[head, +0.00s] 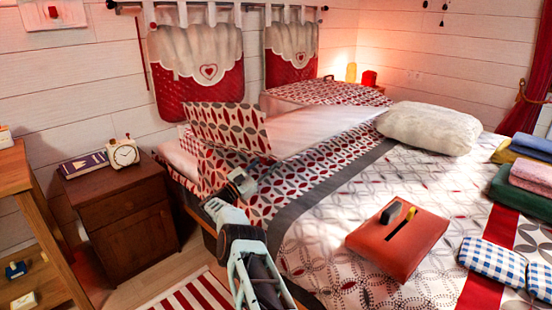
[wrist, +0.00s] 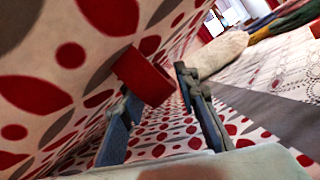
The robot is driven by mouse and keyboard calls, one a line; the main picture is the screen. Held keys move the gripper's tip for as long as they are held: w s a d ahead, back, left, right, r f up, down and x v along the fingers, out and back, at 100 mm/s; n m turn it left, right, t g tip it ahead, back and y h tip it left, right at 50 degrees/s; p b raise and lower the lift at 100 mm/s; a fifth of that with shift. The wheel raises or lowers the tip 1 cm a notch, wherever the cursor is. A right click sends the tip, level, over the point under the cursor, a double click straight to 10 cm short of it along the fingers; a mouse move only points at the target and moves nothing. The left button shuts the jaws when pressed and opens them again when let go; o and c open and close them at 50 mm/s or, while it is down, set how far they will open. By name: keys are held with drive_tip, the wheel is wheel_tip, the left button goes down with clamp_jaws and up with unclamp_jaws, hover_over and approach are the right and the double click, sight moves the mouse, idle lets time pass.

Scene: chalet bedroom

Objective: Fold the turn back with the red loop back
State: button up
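The turn back (head: 225,124) is a bed-cover flap with a red and grey leaf pattern and a plain pale side (head: 320,135). It stands raised and tilted above the near-left part of the bed. In the wrist view its patterned side (wrist: 45,85) fills the left. The red loop (wrist: 145,76) is a short red band at the flap, between my fingertips. My gripper (head: 240,184) is beside the flap at the bed's left edge; its fingers (wrist: 155,88) stand apart by about the loop's width and appear closed on it. The loop cannot be made out in the head view.
A white pillow (head: 430,127) and folded towels (head: 520,195) are farther right. A nightstand (head: 120,205) with a clock (head: 123,153) and book stands left of the bed, with a wooden shelf (head: 30,215) nearby.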

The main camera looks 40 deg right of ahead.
drive_tip(key=v, duration=1)
drive_tip(key=shift+a+f, duration=0.1)
drive_tip(key=shift+a, duration=0.3)
drive_tip(key=w+r+b+v, duration=0.1)
drive_tip(key=w+b+v, duration=0.1)
drive_tip(key=v, duration=1)
drive_tip(key=shift+a+r+b, duration=0.2)
drive_tip(key=shift+a+b, duration=0.15)
drive_tip(key=shift+b, duration=0.5)
